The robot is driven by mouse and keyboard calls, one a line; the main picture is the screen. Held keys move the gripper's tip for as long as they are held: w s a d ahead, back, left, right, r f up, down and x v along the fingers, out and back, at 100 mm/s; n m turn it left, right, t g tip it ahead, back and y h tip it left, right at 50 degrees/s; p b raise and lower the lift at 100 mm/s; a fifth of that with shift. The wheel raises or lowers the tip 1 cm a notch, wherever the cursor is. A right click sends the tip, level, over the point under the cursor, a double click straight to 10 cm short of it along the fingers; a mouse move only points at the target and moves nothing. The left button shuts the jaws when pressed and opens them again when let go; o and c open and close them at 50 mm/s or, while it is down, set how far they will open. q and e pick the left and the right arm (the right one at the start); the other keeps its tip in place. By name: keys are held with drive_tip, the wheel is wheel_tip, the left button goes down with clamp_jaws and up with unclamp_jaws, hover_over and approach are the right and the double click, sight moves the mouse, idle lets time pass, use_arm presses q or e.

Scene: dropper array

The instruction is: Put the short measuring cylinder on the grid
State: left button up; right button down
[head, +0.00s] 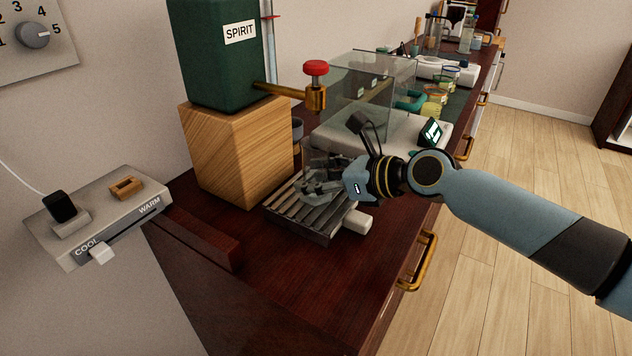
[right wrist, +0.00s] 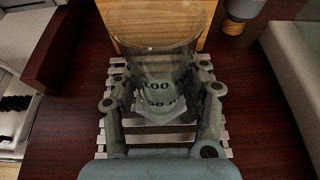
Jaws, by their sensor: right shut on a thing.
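The short measuring cylinder (right wrist: 158,65) is a clear glass vessel with dark printed marks, upright between the fingers of my right gripper (right wrist: 162,88) in the right wrist view. In the head view my right gripper (head: 318,187) is shut on it over the slatted grid (head: 297,219), and the glass is faint there, partly behind the gripper. The grid's pale slats (right wrist: 146,139) show below the glass in the right wrist view. I cannot tell whether the glass touches the slats. My left gripper is not in view.
A wooden block (head: 238,150) carries a green SPIRIT tank (head: 215,60) whose brass tap (head: 316,97) sticks out near the grid. A glass-sided balance (head: 372,95) stands behind. A COOL/WARM panel (head: 105,215) is at left. The dark bench (head: 325,290) is clear in front.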

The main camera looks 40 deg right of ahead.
drive_tip(key=shift+f, duration=0.1)
drive_tip(key=c, duration=0.7)
unclamp_jaws()
drive_tip(key=shift+o, duration=0.2)
drive_tip(key=p+v, duration=0.3)
drive_tip(key=v, duration=0.9)
